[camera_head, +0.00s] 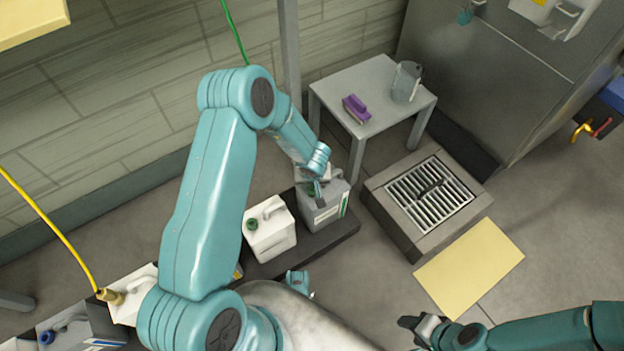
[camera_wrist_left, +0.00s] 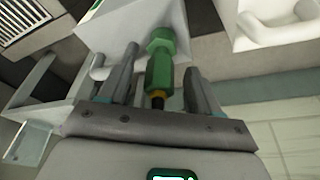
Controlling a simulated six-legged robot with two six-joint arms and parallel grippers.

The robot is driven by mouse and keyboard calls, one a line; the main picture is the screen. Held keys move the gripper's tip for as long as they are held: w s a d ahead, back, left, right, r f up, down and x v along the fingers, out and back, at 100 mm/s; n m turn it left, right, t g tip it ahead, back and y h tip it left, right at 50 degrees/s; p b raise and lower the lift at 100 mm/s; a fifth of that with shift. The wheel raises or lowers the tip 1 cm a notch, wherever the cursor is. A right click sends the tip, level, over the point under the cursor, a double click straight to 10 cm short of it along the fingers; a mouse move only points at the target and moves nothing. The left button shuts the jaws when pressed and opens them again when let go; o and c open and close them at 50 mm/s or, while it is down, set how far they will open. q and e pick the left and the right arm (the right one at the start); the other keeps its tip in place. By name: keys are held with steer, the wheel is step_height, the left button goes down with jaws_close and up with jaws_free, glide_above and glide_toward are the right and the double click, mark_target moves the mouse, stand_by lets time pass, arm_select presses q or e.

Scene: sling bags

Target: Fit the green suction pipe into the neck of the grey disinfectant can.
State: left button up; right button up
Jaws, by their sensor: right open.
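The grey disinfectant can (camera_head: 322,207) stands on a dark low platform, with a green part at its neck (camera_head: 311,188). My left gripper (camera_head: 318,180) reaches down over its top. In the left wrist view a green fitting with an orange and black end (camera_wrist_left: 159,72) lies between the left fingers, in front of the pale can body (camera_wrist_left: 112,24). I cannot tell whether the fingers press on it or whether it is seated in the neck. A green hose (camera_head: 234,30) hangs from above and passes behind my left arm. My right gripper (camera_head: 428,326) is open and empty over the floor.
A white can with a green cap (camera_head: 270,232) stands left of the grey can. Another white can (camera_head: 128,290) has a yellow hose (camera_head: 45,218). A small table (camera_head: 375,127) with a purple brush (camera_head: 356,108) and a jug (camera_head: 406,82) stands behind. A floor drain (camera_head: 430,195) is at right.

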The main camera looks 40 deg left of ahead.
arm_select(q)
steer(key=shift+r, duration=0.1)
steer(key=p+v, duration=0.8)
steer(key=v, duration=0.8)
steer(key=shift+p, duration=0.3)
steer(key=shift+s+d, duration=0.1)
steer(key=s+d+f+m+g+h, duration=0.1)
steer(key=s+d+f+m+h, duration=0.2)
steer(key=s+d, duration=0.55)
steer(key=s+d+f+m+g+h, duration=0.1)
steer(key=s+d+f+m+h, duration=0.2)
steer(key=s+d, duration=0.5)
step_height(320, 180, up, 21)
steer(key=p, duration=2)
steer(key=shift+s+a+f+p, duration=0.2)
steer(key=shift+a+p, duration=0.1)
steer(key=shift+a, duration=0.2)
